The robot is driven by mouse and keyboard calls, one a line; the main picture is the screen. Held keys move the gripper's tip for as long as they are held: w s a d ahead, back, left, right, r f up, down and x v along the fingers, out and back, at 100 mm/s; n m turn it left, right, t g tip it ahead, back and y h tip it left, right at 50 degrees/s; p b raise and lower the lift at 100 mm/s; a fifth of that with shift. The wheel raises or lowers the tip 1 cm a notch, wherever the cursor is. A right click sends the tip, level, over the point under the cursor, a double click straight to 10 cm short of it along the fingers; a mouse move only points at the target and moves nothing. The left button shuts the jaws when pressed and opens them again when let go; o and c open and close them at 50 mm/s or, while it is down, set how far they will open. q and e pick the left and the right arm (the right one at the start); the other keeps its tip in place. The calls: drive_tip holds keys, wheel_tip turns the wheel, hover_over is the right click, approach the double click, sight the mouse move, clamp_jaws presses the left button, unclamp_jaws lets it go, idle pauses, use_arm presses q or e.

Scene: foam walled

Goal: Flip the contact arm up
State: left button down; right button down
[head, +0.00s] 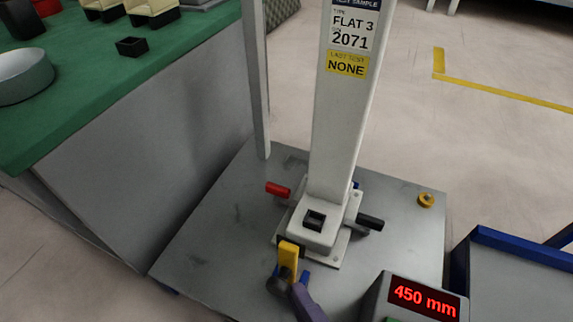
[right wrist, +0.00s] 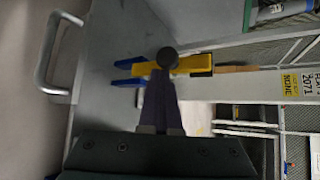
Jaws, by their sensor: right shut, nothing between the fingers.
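The yellow contact arm (head: 289,257) sits at the front of the white column's foot, with a dark round knob (head: 277,286) near its lower end and blue prongs beside it. In the right wrist view the yellow arm (right wrist: 188,66) runs crosswise, with the knob (right wrist: 167,58) and two blue prongs (right wrist: 125,74) at its left part. My right gripper (head: 302,290) has dark purple fingers, shut and empty. In the wrist view its fingertips (right wrist: 160,76) meet the yellow arm just below the knob in the picture; whether they touch is unclear. My left gripper is not in view.
The white column (head: 345,110) rises from a grey base plate (head: 205,240). A red handle (head: 277,189) and a black handle (head: 370,222) stick out near its foot. A display (head: 424,298) reads 450 mm. A green-topped table (head: 100,80) stands left.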

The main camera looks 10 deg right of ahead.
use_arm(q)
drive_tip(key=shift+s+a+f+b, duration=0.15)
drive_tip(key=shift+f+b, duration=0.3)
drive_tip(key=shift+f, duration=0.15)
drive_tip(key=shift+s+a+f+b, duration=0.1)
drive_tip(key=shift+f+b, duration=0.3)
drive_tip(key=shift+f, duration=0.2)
use_arm(e)
drive_tip(key=shift+s+a+f+n+t, duration=0.3)
drive_tip(key=shift+a+f+t, duration=0.05)
drive_tip(key=shift+t, duration=0.25)
drive_tip(key=shift+d, duration=0.1)
